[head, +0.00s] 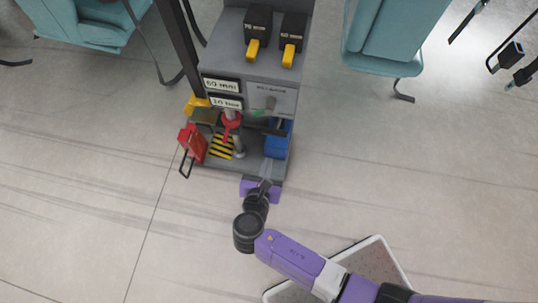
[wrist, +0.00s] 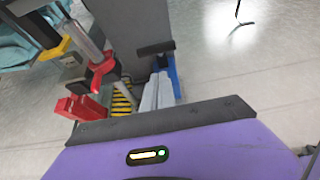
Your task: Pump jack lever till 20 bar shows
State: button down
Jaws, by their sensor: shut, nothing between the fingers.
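A grey stand (head: 258,60) carries two labels; the lower label (head: 226,103) reads 10 bar and the upper label (head: 221,85) seems to read 60 mm. In its lower bay stand a red-topped jack part (head: 231,122) and a blue part (head: 278,140). A dark horizontal bar (head: 266,131), which looks like the jack lever, sticks out in front of the blue part. In the wrist view the dark bar (wrist: 156,48) lies just beyond my fingertips. My gripper (head: 267,164) is shut and empty in front of the bay; contact with the bar cannot be told.
A red box-like part (head: 193,143) with a dark handle stands at the bay's left, beside a yellow-black striped patch (head: 221,146). Two yellow-handled dark blocks sit on top of the stand. Teal seats (head: 390,38) flank it. The floor in front is mostly clear.

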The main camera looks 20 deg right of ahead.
aim_at(276, 132)
jog(key=shift+w+d+f+b, duration=0.5)
jog(key=shift+w+d, duration=0.6)
jog(key=shift+w, duration=0.4)
jog(key=shift+w+d+f+b, duration=0.35)
jog(key=shift+w+d+b, duration=0.2)
jog(key=shift+w+d, duration=0.75)
jog(key=shift+w+d+f+b, duration=0.5)
jog(key=shift+w+d, duration=0.4)
jog(key=shift+w, duration=0.8)
jog(key=shift+r, duration=0.1)
jog(key=d+p, duration=0.1)
jog(key=p, duration=0.2)
jog(key=shift+w+r+g+p, duration=0.3)
jog(key=shift+w+r+p, duration=0.05)
jog(key=shift+w, duration=0.05)
jog(key=shift+a, duration=0.1)
